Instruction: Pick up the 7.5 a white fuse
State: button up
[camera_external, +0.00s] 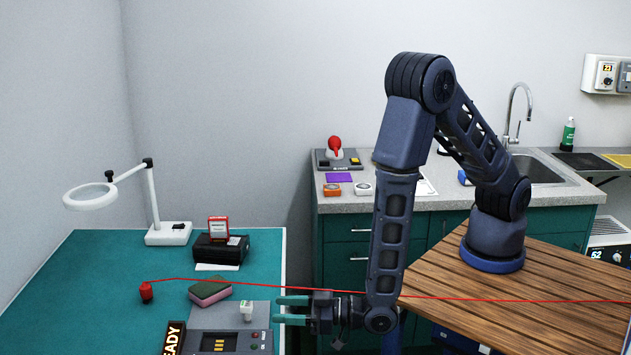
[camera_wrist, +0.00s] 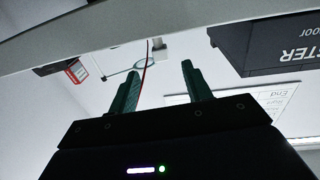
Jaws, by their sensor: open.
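A small white piece that looks like the white fuse (camera_external: 246,310) stands upright on top of a grey test device (camera_external: 225,318) on the green-topped bench. Its rating cannot be read. My gripper (camera_external: 279,310) is open and empty, its green fingers pointing left toward the white piece. In the external view the fingertips are a short gap to the right of it. The open fingers also show in the wrist view (camera_wrist: 162,68). A tiny pale and dark thing (camera_wrist: 158,44) lies beyond them there; I cannot tell what it is.
A red line crosses from a red spool (camera_external: 146,292) past my arm. A sponge (camera_external: 210,291), a black box (camera_external: 220,249) with a red-and-white pack (camera_external: 218,229), and a magnifier lamp (camera_external: 90,197) stand behind. The bench's left part (camera_external: 85,300) is clear.

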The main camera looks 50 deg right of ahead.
aim_at(252, 306)
jog(key=x, duration=0.4)
jog(key=shift+r+x, duration=0.15)
jog(key=shift+x, duration=1.2)
jog(key=shift+r+x, duration=0.15)
jog(key=shift+x, duration=1.15)
jog(key=c, duration=1.1)
